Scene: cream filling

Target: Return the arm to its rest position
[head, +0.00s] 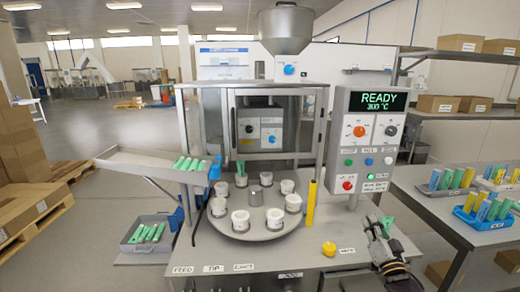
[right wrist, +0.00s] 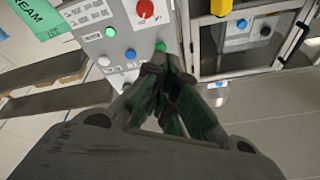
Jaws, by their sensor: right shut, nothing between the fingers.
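My right gripper (head: 384,230) is at the lower right of the head view, in front of the machine and near the right edge of its tabletop (head: 300,262). Its fingers are shut with nothing between them. In the right wrist view the closed fingertips (right wrist: 168,62) point toward the control panel (right wrist: 110,35). The same panel (head: 368,140) shows in the head view with a green READY display (head: 383,102), knobs and buttons. My left gripper is in neither view.
A round table (head: 245,232) carries several white cups. A yellow post (head: 311,205) and a yellow knob (head: 328,249) stand left of my right gripper. A side table (head: 430,205) with trays of tubes is at the right. A sloped tray (head: 150,160) holds green tubes at the left.

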